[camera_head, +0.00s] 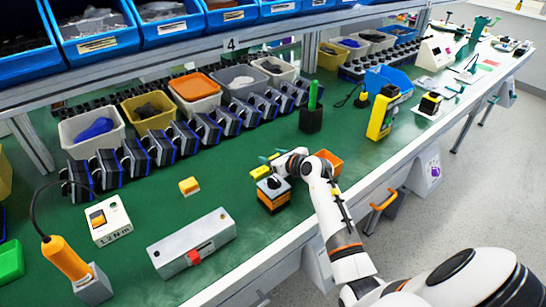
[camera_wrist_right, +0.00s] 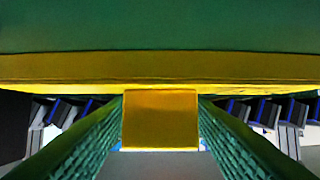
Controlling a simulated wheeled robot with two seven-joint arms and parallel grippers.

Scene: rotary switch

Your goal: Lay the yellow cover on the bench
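My right gripper (camera_head: 266,165) is at the middle of the green bench, just behind a black and orange switch body (camera_head: 273,195) with a grey top. It is shut on the yellow cover (camera_head: 260,173), partly hidden by the hand. In the right wrist view the green ribbed fingers (camera_wrist_right: 160,125) sit on both sides of the cover's raised block (camera_wrist_right: 160,118). A wide yellow edge of the cover spans that view behind the block. I cannot tell whether the cover touches the bench (camera_head: 135,195). My left gripper is out of view.
A small yellow block (camera_head: 189,186) lies to the left on the bench. A grey box with a red part (camera_head: 192,243) is nearer the front. Bare green bench lies left of the switch.

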